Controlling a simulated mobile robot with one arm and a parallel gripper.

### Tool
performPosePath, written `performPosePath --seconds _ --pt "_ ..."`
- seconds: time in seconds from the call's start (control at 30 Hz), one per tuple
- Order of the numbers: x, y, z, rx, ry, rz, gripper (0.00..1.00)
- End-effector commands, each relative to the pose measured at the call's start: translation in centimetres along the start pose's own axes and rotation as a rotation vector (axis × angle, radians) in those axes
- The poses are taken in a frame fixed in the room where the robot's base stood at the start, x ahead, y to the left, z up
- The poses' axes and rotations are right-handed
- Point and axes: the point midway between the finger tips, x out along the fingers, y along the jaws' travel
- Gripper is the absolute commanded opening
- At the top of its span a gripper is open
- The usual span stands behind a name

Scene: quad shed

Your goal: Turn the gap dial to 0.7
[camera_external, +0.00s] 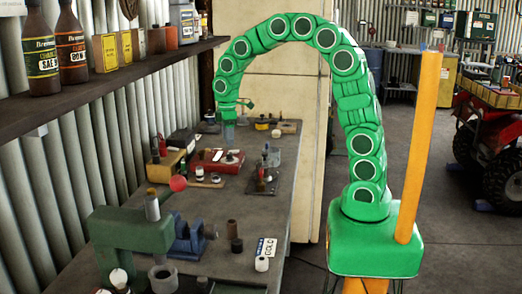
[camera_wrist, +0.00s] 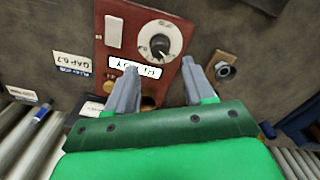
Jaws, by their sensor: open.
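The dial (camera_wrist: 153,40) is a round white knob with a dark centre on a red box (camera_wrist: 120,32), in the wrist view. A white card reading upside down "GAP 0.7" (camera_wrist: 72,62) lies left of the box. My gripper (camera_wrist: 162,82) is open and empty, its grey fingers apart, with the dial beyond their tips and not between them. In the external view my gripper (camera_external: 228,112) hangs over the far part of the bench; a red box (camera_external: 217,161) sits on the bench below, its dial too small to read.
The bench (camera_external: 240,205) also carries a yellow box (camera_external: 165,167), a dark tray of tools (camera_external: 263,183) and a green press (camera_external: 130,230). A shelf of bottles (camera_external: 95,72) runs along the left wall.

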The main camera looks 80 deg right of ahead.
Motion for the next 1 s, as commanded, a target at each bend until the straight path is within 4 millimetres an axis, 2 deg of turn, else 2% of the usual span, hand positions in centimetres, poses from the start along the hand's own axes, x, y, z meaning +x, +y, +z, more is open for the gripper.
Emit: performPosePath --seconds 0.4,0.73,0.77,1.0 --pt "5.5 -0.1 0.1 0.001 -0.004 -0.004 0.53" --pt "6.1 0.0 0.0 0.001 -0.001 -0.001 0.53" --pt "6.1 0.0 0.0 0.001 -0.001 -0.001 0.51" --pt "6.1 0.0 0.0 0.001 -0.001 -0.001 0.14"
